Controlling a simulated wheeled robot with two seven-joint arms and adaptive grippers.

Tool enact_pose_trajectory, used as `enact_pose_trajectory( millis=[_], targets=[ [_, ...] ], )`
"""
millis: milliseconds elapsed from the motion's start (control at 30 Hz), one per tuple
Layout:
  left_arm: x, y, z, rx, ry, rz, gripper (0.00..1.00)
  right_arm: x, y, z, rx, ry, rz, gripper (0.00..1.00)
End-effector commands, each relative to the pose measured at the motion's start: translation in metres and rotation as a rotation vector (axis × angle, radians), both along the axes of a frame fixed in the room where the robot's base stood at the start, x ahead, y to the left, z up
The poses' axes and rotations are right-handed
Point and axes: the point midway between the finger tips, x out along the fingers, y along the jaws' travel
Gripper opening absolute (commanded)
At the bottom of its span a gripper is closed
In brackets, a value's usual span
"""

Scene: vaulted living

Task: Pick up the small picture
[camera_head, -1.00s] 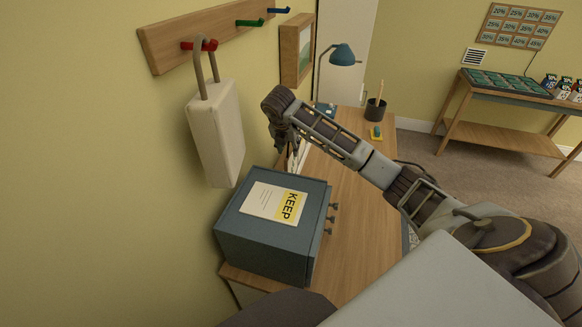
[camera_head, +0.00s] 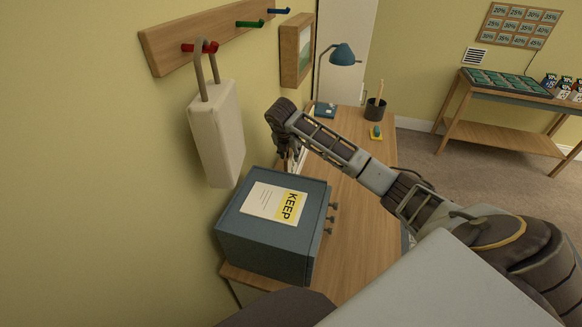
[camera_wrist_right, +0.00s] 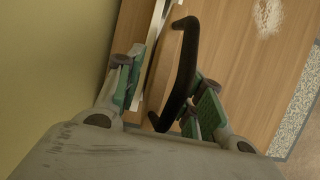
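A small upright frame stands on the desk by the wall, and I take it to be the small picture (camera_head: 304,153). In the head view it is largely hidden behind my right gripper (camera_head: 290,152). In the right wrist view a thin pale frame (camera_wrist_right: 151,52) shows nearly edge-on, with a black curved bar (camera_wrist_right: 184,70) beside it. My right gripper (camera_wrist_right: 163,98) is open there, its green-padded fingers apart. The frame's lower part lies near the left finger, and the black bar reaches between the fingers. I cannot tell whether anything touches. My left gripper is not in view.
A blue-grey box (camera_head: 270,238) with a KEEP sheet stands on the desk (camera_head: 352,205) in front of my gripper. A white padlock-shaped object (camera_head: 217,135) hangs from the peg rail above. A wood-framed picture (camera_head: 297,50), lamp (camera_head: 342,54) and pen cup (camera_head: 375,109) are farther back.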

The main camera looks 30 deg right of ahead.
Motion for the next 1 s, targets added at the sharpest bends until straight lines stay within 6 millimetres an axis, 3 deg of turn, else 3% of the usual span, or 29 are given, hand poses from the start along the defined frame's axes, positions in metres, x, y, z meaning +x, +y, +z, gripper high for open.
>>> enact_pose_trajectory(
  millis=[33, 267, 767, 1000],
  targets=[
    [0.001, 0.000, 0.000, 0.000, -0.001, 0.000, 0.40, 0.000, 0.000, 0.000, 0.000, 0.000, 0.000, 0.29],
    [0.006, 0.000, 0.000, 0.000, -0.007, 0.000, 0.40, 0.000, 0.000, 0.000, 0.000, 0.000, 0.000, 0.00],
    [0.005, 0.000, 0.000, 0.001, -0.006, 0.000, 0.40, 0.000, 0.000, 0.002, 0.000, -0.001, 0.000, 0.00],
    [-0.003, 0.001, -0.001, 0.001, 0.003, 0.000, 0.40, 0.001, 0.000, 0.015, -0.001, -0.002, -0.001, 0.00]
  ],
)
